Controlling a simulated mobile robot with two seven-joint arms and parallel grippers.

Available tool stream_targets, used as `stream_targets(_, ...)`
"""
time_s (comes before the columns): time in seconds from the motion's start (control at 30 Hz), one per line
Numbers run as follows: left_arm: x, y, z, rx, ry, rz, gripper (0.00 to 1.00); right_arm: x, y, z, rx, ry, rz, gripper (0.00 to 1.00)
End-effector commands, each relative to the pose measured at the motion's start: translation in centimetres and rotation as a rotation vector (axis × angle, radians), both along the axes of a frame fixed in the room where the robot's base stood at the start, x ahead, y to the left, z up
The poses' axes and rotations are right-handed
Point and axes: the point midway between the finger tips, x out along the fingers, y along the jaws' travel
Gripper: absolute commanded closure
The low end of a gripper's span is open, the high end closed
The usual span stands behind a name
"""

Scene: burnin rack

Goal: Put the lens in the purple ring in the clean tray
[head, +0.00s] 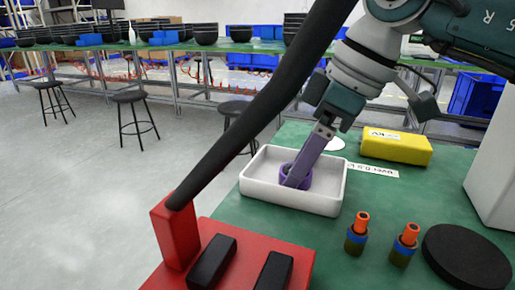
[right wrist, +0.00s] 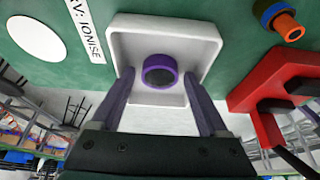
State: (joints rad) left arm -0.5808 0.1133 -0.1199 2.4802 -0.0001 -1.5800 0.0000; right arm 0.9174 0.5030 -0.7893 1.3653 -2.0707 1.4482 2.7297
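The lens in the purple ring (head: 304,176) sits inside a white tray (head: 257,189) on the green table. The ring also shows in the right wrist view (right wrist: 160,72), with a dark round centre, near the middle of the tray. My right gripper (head: 293,182) reaches down into the tray at the ring. In the right wrist view its two purple fingers are spread, one on each side of the ring, with gaps between fingers and ring. It holds nothing. In the head view the fingers partly hide the ring. My left gripper is not in view.
A yellow box (head: 396,147) lies behind the tray. Two orange-tipped cylinders (head: 357,233) and a black disc (head: 467,257) are at right front. A red stand (head: 174,233) with a thick black tube rises in front of the tray. A printed label (head: 372,170) lies beside it.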

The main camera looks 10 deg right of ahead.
Motion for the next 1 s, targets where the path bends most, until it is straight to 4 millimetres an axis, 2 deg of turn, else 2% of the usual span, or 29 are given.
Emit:
stream_targets(0.27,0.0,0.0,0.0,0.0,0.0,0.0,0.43,0.0,0.0,0.1,0.0,0.0,0.0,0.17)
stream_targets(0.37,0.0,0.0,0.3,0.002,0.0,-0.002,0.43,-0.1,-0.1,0.8,0.0,-0.001,0.0,0.17)
stream_targets(0.8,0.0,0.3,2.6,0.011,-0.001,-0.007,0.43,-1.9,-3.0,9.2,-0.001,-0.004,-0.001,0.17)
stream_targets(1.0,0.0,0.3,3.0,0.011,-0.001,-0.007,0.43,-2.5,-3.7,11.2,0.001,-0.002,0.001,0.17)
